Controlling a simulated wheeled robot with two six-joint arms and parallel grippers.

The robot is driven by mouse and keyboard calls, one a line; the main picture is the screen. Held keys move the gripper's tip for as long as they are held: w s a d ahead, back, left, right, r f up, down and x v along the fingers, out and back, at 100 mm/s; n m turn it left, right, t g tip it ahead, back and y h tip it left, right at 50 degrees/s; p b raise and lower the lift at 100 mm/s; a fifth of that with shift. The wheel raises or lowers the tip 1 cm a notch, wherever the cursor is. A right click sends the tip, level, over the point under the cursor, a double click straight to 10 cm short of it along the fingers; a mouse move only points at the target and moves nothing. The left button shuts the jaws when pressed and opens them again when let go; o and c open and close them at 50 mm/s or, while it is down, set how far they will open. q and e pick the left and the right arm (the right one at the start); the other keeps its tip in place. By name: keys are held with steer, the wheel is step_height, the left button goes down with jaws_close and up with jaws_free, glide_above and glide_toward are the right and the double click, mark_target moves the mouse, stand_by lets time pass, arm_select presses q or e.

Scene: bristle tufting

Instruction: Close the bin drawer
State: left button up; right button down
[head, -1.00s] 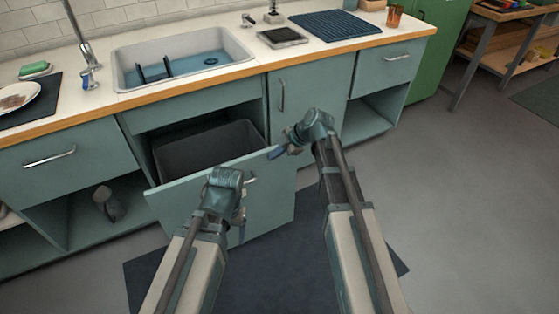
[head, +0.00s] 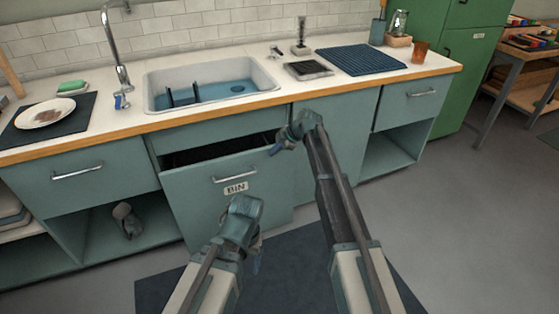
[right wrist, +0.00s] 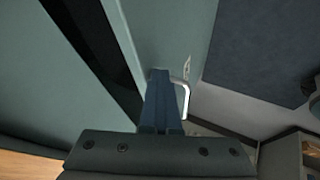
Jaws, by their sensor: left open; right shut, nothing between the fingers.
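The bin drawer (head: 200,208) under the sink is partly open, with a dark gap (head: 205,157) above its front. Its front carries a metal handle (head: 235,176) and a BIN label (head: 236,188). My right gripper (head: 276,149) is shut and empty at the drawer's upper right corner. In the right wrist view its closed blue fingers (right wrist: 160,98) overlap the drawer front (right wrist: 172,30) beside the handle (right wrist: 185,98); I cannot tell whether they touch. My left gripper (head: 258,262) is open, low in front of the drawer and apart from the handle.
The counter above holds a sink (head: 212,82), a plate (head: 45,112) and a blue mat (head: 360,60). A closed cabinet door (head: 335,140) stands right of the drawer. A dark floor mat (head: 300,265) lies in front, and the grey floor at right is clear.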

steer(key=w+a, duration=0.2)
steer(key=w, duration=0.7)
steer(key=shift+a, duration=0.4)
steer(key=shift+w+r, duration=0.1)
steer(key=shift+a, duration=0.1)
